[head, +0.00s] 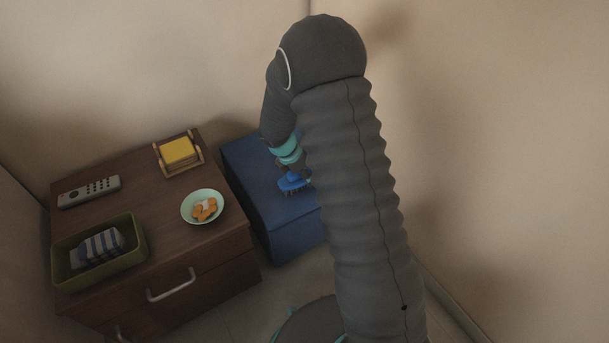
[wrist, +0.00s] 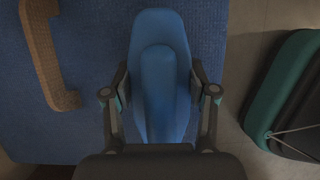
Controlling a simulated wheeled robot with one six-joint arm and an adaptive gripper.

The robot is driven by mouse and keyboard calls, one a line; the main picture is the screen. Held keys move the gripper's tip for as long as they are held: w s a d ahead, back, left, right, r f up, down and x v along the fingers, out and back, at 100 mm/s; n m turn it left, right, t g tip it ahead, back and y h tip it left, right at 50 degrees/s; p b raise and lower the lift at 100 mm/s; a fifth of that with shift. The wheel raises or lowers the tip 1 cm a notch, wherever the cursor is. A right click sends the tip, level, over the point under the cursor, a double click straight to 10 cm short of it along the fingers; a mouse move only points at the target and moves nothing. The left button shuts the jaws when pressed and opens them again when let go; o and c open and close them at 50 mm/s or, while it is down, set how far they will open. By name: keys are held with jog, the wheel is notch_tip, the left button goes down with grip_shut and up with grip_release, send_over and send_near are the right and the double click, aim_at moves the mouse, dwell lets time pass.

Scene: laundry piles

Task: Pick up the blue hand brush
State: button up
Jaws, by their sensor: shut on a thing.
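The blue hand brush (wrist: 160,60) is between the two fingers of my gripper (wrist: 160,92) in the wrist view, with a finger against each side of it. My gripper is shut on it. In the head view the brush (head: 292,183) shows below my gripper (head: 291,168), bristles pointing down, at the blue box-like surface. My arm hides part of the gripper there. I cannot tell whether the bristles touch the surface.
The blue box (head: 255,170) has a brown handle (wrist: 45,55) on top. Left of it, a wooden drawer cabinet (head: 160,220) bears a remote (head: 89,191), a yellow-filled holder (head: 179,151), a bowl (head: 188,213) and a green tray (head: 137,259) with striped cloth. Walls stand close behind and right.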

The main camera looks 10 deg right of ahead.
jog(key=shift+r, duration=0.5)
notch_tip(320, 180, up, 3)
jog(key=shift+f+p, duration=0.1)
jog(key=shift+p, duration=0.3)
jog(key=s+d+r, duration=0.4)
jog(key=s+r, duration=0.3)
jog(key=s, duration=0.3)
jog(key=shift+s+d+p, duration=0.35)
jog(key=shift+p, duration=0.1)
